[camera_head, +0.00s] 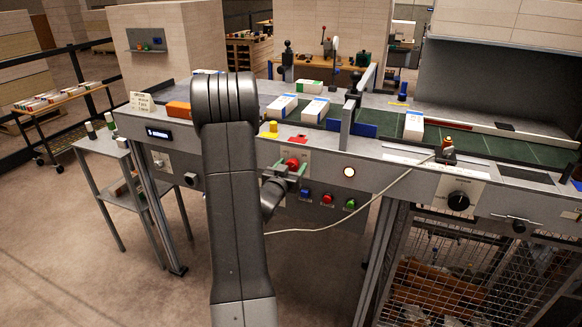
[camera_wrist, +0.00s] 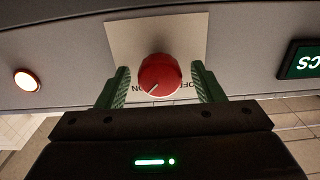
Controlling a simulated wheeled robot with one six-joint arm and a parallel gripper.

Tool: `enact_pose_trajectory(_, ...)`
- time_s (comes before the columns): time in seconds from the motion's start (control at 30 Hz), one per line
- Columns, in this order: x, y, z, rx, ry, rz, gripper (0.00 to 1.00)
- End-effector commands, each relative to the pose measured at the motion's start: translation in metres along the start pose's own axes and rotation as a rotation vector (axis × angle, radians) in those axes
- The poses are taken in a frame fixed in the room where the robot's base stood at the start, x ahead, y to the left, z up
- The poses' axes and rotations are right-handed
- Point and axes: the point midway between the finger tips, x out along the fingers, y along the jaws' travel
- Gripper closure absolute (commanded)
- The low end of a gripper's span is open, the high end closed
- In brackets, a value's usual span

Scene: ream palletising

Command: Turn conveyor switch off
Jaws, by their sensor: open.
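The conveyor switch is a round red knob (camera_wrist: 160,75) on a pale plate (camera_wrist: 190,35) with partly hidden lettering. In the wrist view the white mark on the knob points to the lower left, towards the "ON" side of the upside-down lettering. In the head view the red knob (camera_head: 293,162) is on the conveyor's front panel. My gripper (camera_wrist: 160,88) is open, its green fingers on either side of the knob, with a small gap visible at each side. My gripper also shows in the head view (camera_head: 290,170), in front of the panel.
A lit round lamp (camera_head: 348,172) is right of the switch. Blue (camera_head: 304,194), red (camera_head: 327,199) and green (camera_head: 350,204) buttons sit below. A black dial (camera_head: 458,201) is further right. A pale cable (camera_head: 375,195) hangs across the front. White packs (camera_head: 315,109) lie on the conveyor.

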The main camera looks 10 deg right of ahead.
Motion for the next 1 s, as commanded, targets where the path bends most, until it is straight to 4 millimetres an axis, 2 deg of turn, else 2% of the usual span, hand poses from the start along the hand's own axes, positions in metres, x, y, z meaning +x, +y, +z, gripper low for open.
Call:
enact_pose_trajectory(0.07, -0.0002, 0.0000, -0.0001, 0.000, 0.000, 0.000, 0.43)
enact_pose_trajectory(0.27, -0.0003, 0.0000, -0.0001, 0.000, 0.000, 0.000, 0.82)
enact_pose_trajectory(0.67, -0.0003, -0.0002, 0.0005, -0.062, 0.001, 0.000, 0.83)
enact_pose_trajectory(1.0, -0.0002, -0.0010, 0.0013, -0.316, 0.001, 0.000, 0.83)
